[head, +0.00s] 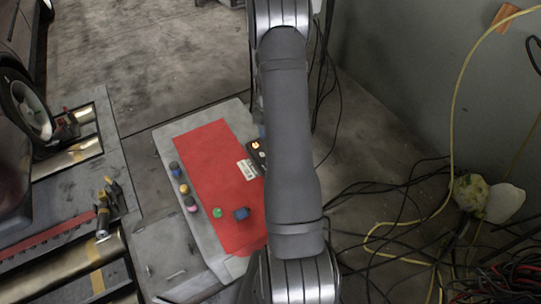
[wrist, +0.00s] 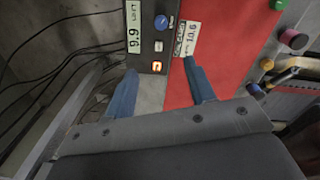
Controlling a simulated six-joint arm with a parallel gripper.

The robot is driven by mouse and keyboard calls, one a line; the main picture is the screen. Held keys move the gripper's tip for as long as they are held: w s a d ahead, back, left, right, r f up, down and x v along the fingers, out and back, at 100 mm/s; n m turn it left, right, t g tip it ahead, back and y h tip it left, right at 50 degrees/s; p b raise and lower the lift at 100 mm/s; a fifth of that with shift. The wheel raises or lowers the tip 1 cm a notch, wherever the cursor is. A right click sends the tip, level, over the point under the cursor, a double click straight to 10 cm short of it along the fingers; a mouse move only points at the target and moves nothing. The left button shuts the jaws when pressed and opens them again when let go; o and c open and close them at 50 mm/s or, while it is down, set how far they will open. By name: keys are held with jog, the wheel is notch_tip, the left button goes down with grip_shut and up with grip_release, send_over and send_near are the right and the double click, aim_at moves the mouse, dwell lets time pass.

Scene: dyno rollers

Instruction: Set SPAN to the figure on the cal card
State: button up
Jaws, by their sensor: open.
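In the wrist view a dark control box has a pale green display (wrist: 138,32) that seems to read 9.9, with a small word I cannot make out surely. Beside it are a blue knob (wrist: 162,22) and a lit orange-red switch (wrist: 157,66). A white card (wrist: 187,38) right of the box seems to show 10.6; its smaller print is unclear. My gripper (wrist: 159,68) is open and empty, its blue fingers apart near the box's lower end, the right fingertip close to the card. In the head view the box (head: 257,152) is partly hidden by my arm; the card (head: 246,169) lies beside it.
A red mat (head: 210,165) covers much of a grey bench top. Several small coloured pieces sit along it, including a green one (head: 217,212) and a blue one (head: 241,213). Black cables (wrist: 60,60) run left of the box. A car wheel and rollers (head: 75,255) are at left.

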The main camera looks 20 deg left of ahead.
jog(key=shift+n, duration=0.6)
notch_tip(320, 180, down, 21)
jog(key=shift+w+d+r, duration=0.1)
jog(key=shift+d, duration=0.05)
jog(key=c, duration=1)
